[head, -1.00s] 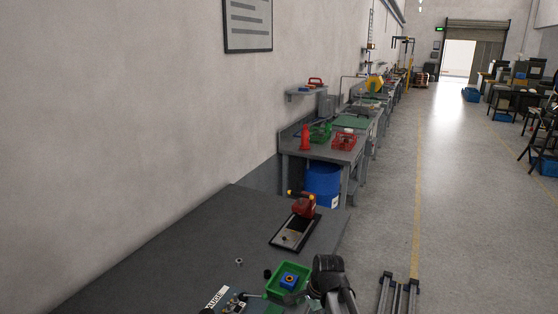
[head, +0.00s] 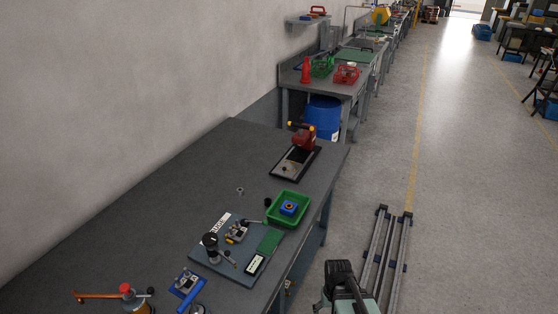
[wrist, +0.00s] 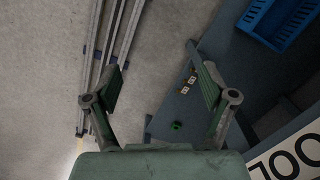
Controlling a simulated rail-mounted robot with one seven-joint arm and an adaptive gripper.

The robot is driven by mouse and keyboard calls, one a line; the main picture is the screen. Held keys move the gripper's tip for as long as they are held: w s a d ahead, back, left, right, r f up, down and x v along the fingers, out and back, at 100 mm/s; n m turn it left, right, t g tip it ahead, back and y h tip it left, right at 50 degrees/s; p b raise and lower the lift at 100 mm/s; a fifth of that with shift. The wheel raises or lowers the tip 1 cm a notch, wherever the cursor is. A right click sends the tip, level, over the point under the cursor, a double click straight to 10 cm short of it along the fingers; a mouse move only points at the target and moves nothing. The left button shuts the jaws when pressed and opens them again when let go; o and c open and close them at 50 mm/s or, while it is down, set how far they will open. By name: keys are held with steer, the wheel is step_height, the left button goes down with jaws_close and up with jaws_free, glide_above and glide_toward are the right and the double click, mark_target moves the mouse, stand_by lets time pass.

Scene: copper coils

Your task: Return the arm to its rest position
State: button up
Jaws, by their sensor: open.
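My gripper (wrist: 160,82) shows in the wrist view with its two green-grey fingers spread wide apart and nothing between them. Below it is grey floor with a dark blue-grey surface to the right. In the head view, the dark and pale green end of my arm (head: 345,288) is at the bottom, right of the workbench (head: 170,205) and over the floor. The fingers are not clear there, and the rest of the arm is out of frame.
A green tray (head: 273,212) holding a blue part stands near the bench's right edge. A red-topped device (head: 303,140) stands behind it, and a gauge fixture (head: 211,243) in front. Metal rails (head: 389,250) lie on the floor at right. A blue crate (wrist: 275,22) shows in the wrist view.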

steer(key=s+f+g+b, duration=0.5)
steer(key=s+f+b, duration=0.2)
steer(key=s+f, duration=1.4)
steer(key=s, duration=0.3)
steer(key=shift+f, duration=0.2)
